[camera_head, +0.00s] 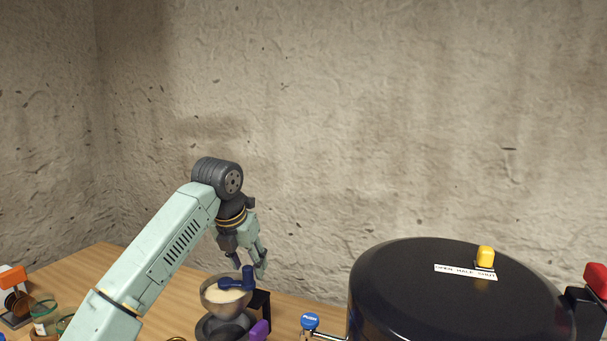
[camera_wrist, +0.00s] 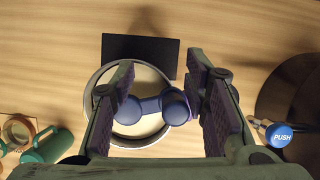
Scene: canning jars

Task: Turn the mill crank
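The mill has a round bowl (camera_head: 212,295) with pale contents, standing on a dark base. Its dark blue crank (camera_head: 232,284) lies across the bowl, with an upright knob (camera_head: 248,273) at its right end. In the wrist view the crank (camera_wrist: 152,106) spans from the bowl's middle to its right rim. My gripper (camera_head: 262,268) points down just above and beside the knob. In the wrist view my gripper (camera_wrist: 160,64) is open, its two fingers wide apart on either side of the crank. I see no contact; the exact height gap is unclear.
A big black canner (camera_head: 430,300) stands at the right, with a blue PUSH knob (camera_head: 310,321) beside it. A dark block (camera_wrist: 140,48) sits against the bowl. Green-rimmed jars (camera_head: 45,318) and an orange-and-white item (camera_head: 12,285) are at the left. A rough wall stands behind.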

